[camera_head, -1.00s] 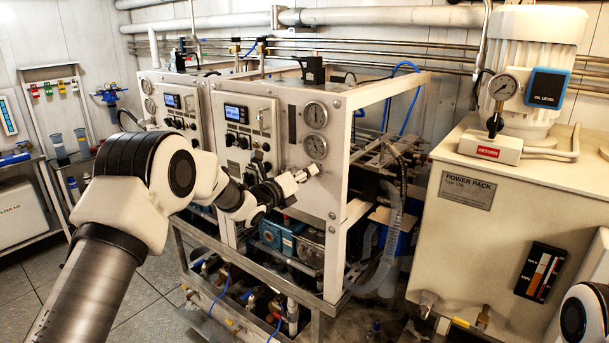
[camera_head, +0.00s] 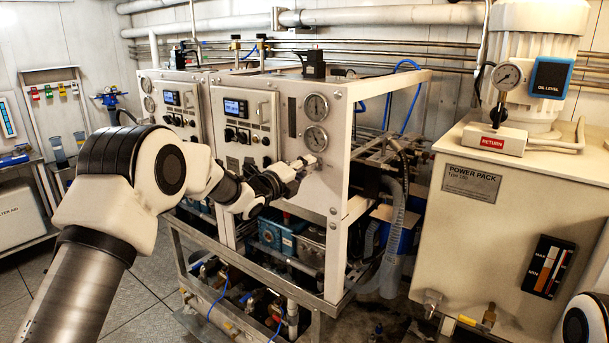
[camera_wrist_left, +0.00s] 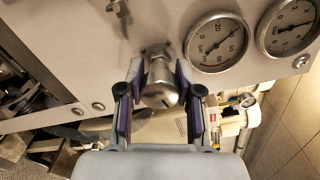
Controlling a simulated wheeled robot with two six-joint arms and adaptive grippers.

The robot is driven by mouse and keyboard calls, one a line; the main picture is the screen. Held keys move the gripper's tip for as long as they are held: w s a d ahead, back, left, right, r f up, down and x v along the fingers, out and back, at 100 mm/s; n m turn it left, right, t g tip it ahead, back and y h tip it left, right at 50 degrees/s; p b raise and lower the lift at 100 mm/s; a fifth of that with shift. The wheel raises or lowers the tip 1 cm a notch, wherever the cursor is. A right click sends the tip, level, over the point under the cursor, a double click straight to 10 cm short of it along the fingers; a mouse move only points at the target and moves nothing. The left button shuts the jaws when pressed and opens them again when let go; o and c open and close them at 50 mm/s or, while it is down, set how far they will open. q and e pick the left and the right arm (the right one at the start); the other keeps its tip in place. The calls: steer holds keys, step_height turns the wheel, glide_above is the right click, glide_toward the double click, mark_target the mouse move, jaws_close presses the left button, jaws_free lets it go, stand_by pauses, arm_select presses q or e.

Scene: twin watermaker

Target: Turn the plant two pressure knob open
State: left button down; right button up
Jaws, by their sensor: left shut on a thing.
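The pressure knob, a round metal knob (camera_wrist_left: 160,92), sticks out of the grey front panel in the left wrist view. My left gripper (camera_wrist_left: 160,98) is shut on it, with one finger pad on each side. In the head view, my left gripper (camera_head: 303,163) reaches the front of the nearer cabinet (camera_head: 315,185), just below two round pressure gauges (camera_head: 316,139). The knob is mostly hidden by the fingers there. The gauges also show in the left wrist view (camera_wrist_left: 216,42), beside the knob. My right gripper is not in view.
A control panel with a small display (camera_head: 236,108) and switches is left of the gauges. The beige power pack (camera_head: 480,230) stands at the right. Hoses (camera_head: 392,225) and pipes fill the gap between. My left arm crosses the left foreground.

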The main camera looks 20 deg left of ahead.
arm_select(q)
steer(key=n, duration=0.4)
steer(key=shift+f+b, duration=0.1)
steer(key=shift+b, duration=0.25)
steer(key=n, duration=0.5)
steer(key=n+p, duration=0.2)
steer(key=n, duration=0.3)
steer(key=shift+n, duration=0.3)
steer(key=n+p, duration=0.2)
steer(key=n, duration=0.4)
steer(key=shift+d, duration=0.1)
steer(key=n+p, duration=0.2)
steer(key=n, duration=0.3)
steer(key=shift+n, duration=0.3)
steer(key=n+p, duration=0.1)
steer(key=n, duration=0.4)
steer(key=shift+d+n+p, duration=0.1)
steer(key=shift+n+p, duration=0.2)
steer(key=shift+p, duration=0.1)
steer(key=n+p, duration=0.1)
steer(key=n, duration=0.4)
steer(key=shift+p, duration=0.35)
steer(key=n+p, duration=0.1)
steer(key=n, duration=0.4)
